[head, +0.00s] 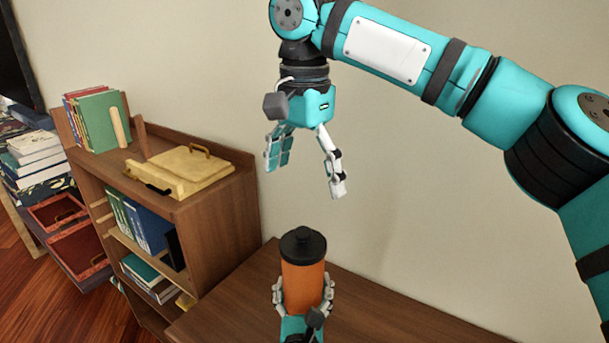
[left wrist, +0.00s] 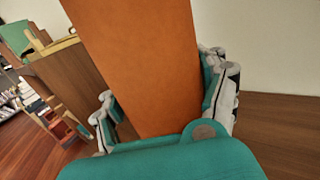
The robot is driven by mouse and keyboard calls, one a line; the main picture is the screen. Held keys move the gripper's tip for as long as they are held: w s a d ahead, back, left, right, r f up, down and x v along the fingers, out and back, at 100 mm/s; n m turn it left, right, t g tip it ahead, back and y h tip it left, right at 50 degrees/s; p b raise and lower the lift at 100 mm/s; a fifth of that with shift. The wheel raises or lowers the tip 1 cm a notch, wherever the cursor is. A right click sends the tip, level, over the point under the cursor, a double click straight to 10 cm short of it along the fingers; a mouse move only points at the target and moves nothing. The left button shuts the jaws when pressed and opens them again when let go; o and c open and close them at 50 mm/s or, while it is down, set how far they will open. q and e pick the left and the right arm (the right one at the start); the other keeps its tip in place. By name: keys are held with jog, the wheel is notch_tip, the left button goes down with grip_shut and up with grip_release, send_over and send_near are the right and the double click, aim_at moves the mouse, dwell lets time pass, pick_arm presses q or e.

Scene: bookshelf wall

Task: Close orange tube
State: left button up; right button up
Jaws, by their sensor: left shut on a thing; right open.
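The orange tube (head: 302,285) stands upright at the bottom middle of the head view, with a black lid (head: 302,243) on its top. I cannot tell how tightly the lid sits. My left gripper (head: 303,298) is shut around the tube's lower body, one finger on each side. In the left wrist view the tube's orange wall (left wrist: 145,65) fills the space between the fingers (left wrist: 165,105); the lid is out of that view. My right gripper (head: 306,178) is open and empty, pointing down above the lid, with a clear gap between them.
A brown wooden table (head: 400,312) lies below and behind the tube and looks bare. A wooden bookshelf (head: 222,230) stands to the left, with books and a beige box (head: 190,168) on top. Red trays (head: 75,250) sit farther left. A plain wall is behind.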

pick_arm(q)
jog(key=o, duration=1.8)
jog(key=s, duration=1.2)
jog(key=shift+a, duration=0.15)
